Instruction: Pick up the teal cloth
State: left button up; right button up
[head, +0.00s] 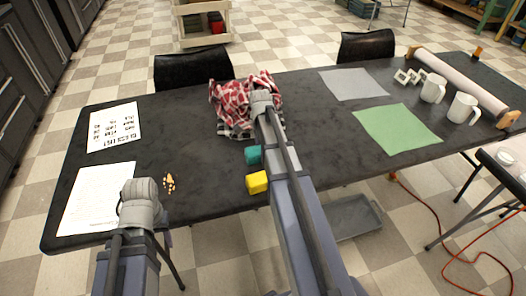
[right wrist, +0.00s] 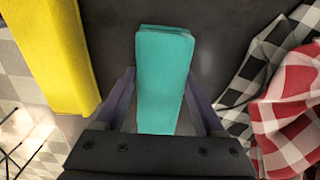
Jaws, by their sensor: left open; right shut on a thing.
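The teal cloth (right wrist: 163,80) is a thick folded block between the two fingers of my right gripper (right wrist: 160,95), which is shut on it. In the head view the teal cloth (head: 253,155) shows just left of my right arm, over the dark table (head: 310,135). My right fingers are hidden behind the arm there. I cannot tell whether the cloth still touches the table. My left gripper (head: 140,203) is open and empty over the table's near left part, beside a printed sheet; its fingers are hard to make out.
A yellow folded cloth (head: 257,182) lies near the table's front edge, close to the teal one. Crumpled red and black checked cloths (head: 232,100) lie behind. Small orange bits (head: 169,184) lie left. Grey and green mats (head: 398,130) and white mugs (head: 433,88) are right.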

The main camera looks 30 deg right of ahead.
notch_tip(320, 180, up, 10)
jog(key=p, duration=1)
pick_arm(q)
notch_tip(320, 180, up, 10)
